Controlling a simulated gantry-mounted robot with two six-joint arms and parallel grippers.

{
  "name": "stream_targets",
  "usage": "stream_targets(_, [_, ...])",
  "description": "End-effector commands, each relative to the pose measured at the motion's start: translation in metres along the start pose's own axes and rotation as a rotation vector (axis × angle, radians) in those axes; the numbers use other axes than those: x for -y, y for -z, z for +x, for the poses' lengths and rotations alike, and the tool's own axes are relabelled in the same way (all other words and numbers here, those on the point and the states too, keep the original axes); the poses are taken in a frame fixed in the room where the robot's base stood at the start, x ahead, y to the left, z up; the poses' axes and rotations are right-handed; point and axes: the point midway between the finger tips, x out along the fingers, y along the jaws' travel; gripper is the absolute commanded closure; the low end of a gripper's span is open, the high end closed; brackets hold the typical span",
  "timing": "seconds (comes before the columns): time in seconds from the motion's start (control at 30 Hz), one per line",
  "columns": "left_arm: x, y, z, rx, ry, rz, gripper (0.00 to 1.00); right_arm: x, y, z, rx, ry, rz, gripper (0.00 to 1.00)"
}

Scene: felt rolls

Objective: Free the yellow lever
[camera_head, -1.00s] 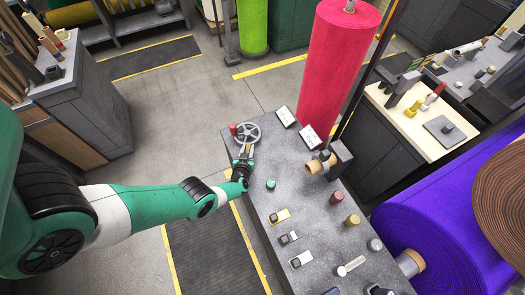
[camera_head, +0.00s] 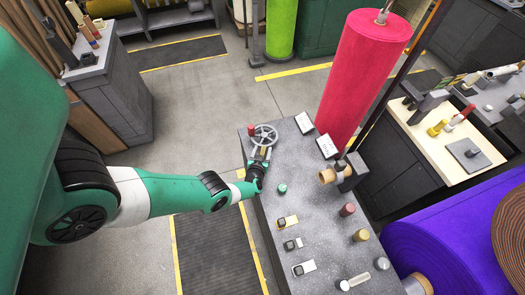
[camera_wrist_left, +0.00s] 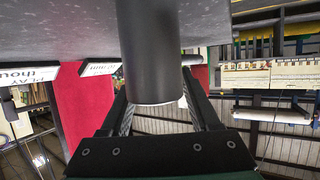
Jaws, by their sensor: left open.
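A small yellowish piece (camera_head: 265,150), perhaps the yellow lever, shows beside the grey spoked handwheel (camera_head: 263,136) at the far left corner of the speckled bench (camera_head: 315,220). My left gripper (camera_head: 261,157) is at that piece, just in front of the wheel. In the left wrist view, a dark cylinder (camera_wrist_left: 152,60) comes down between the spread fingers of my left gripper (camera_wrist_left: 165,115). Its end lies near the palm, and I cannot tell whether a finger touches it. No yellow lever can be made out there. My right gripper is not in view.
A red knob (camera_head: 252,131) stands beside the wheel. Several small fittings line the bench. A tall red felt roll (camera_head: 362,75) stands behind; a purple roll (camera_head: 450,240) lies right.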

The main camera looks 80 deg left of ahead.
Motion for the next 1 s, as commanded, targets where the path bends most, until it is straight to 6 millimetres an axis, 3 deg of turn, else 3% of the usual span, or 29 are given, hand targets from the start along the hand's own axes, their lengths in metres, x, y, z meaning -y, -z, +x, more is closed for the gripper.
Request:
stream_targets(0.17, [-0.001, 0.002, -0.009, 0.002, -0.002, 0.001, 0.38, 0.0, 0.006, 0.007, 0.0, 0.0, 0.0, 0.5])
stream_targets(0.43, [-0.001, 0.008, -0.069, 0.003, -0.005, 0.005, 0.38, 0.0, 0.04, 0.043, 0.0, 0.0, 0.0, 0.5])
stream_targets(0.63, [-0.001, 0.004, -0.106, 0.002, -0.004, 0.003, 0.38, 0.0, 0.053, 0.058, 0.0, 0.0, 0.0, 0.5])
stream_targets(1.0, [0.0, 0.0, -0.116, 0.0, 0.001, -0.001, 0.38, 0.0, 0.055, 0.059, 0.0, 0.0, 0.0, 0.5])
